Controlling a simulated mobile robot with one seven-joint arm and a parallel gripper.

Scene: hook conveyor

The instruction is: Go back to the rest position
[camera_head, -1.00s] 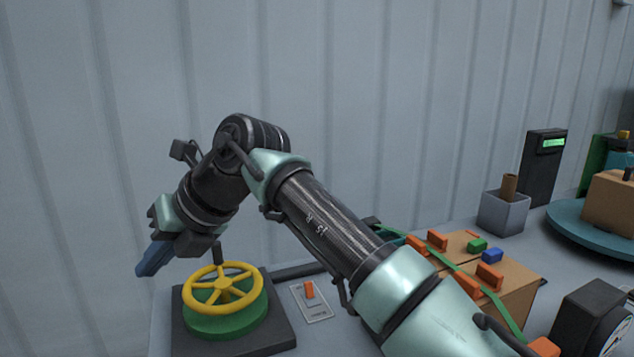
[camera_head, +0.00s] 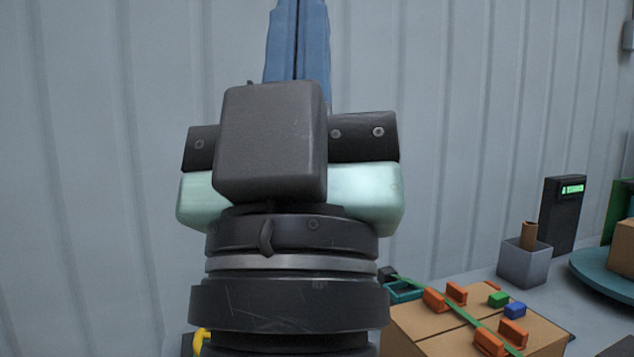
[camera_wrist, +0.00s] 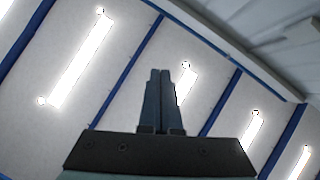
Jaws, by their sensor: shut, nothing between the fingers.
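My gripper (camera_head: 297,40) points upward in the head view, close to the camera, with its blue fingers together and nothing between them. In the wrist view my gripper (camera_wrist: 160,75) also shows its fingers pressed together, against the ceiling and its lights. My wrist and forearm fill the middle of the head view and hide much of the table's left part.
A cardboard box (camera_head: 430,325) with orange, green and blue pieces on top stands at the lower right. Behind it are a grey bin (camera_head: 524,265), a dark display post (camera_head: 563,215) and a teal turntable (camera_head: 600,272). A sliver of yellow wheel (camera_head: 199,342) shows at lower left.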

